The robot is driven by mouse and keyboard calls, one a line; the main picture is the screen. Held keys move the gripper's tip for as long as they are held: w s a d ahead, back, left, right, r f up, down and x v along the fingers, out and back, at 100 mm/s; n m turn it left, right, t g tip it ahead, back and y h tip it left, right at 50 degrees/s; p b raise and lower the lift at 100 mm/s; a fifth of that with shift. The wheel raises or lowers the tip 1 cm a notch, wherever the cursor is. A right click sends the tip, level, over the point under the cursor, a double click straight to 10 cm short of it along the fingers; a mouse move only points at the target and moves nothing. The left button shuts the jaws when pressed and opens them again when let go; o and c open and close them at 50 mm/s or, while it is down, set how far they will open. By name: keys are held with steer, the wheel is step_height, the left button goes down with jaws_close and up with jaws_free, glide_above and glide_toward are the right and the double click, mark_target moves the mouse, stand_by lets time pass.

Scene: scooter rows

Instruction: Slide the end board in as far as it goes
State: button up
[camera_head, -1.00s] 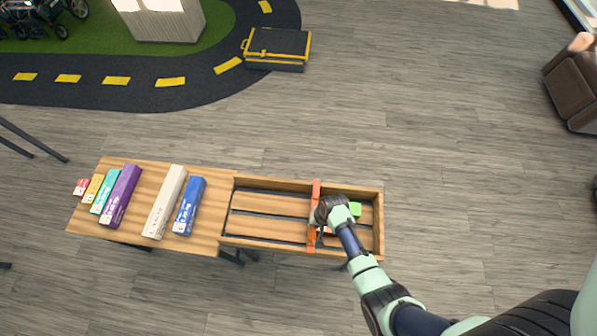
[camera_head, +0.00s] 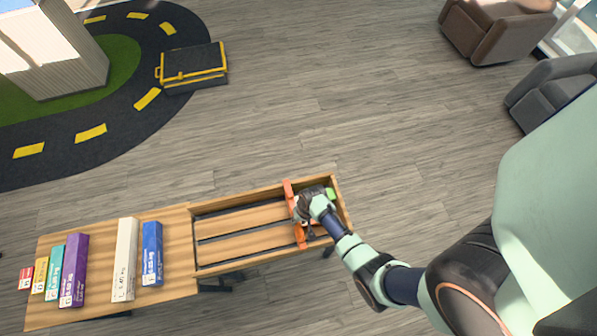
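The end board (camera_head: 288,190) is an orange strip standing across the wooden tray (camera_head: 237,193), from its back wall to its front wall. It stands in the right part of the tray, apart from the right end wall. My gripper (camera_head: 305,209) is down in the tray at the board's right side, close against it. My wrist hides the middle of the board and the fingertips, so I cannot tell whether the fingers are open or shut. A green piece (camera_head: 331,193) shows between my gripper and the right end wall.
Left of the tray, the tabletop (camera_head: 100,228) holds several labelled bars, including a blue one (camera_head: 152,255), a white one (camera_head: 125,260) and a purple one (camera_head: 74,270). The tray's left part is empty. A black-yellow case (camera_head: 192,68) lies on the floor behind.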

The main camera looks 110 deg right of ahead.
steer(key=shift+o, duration=0.4)
step_height(320, 180, up, 12)
steer(key=s, duration=0.2)
steer(key=shift+s, duration=0.15)
steer(key=shift+f, duration=0.1)
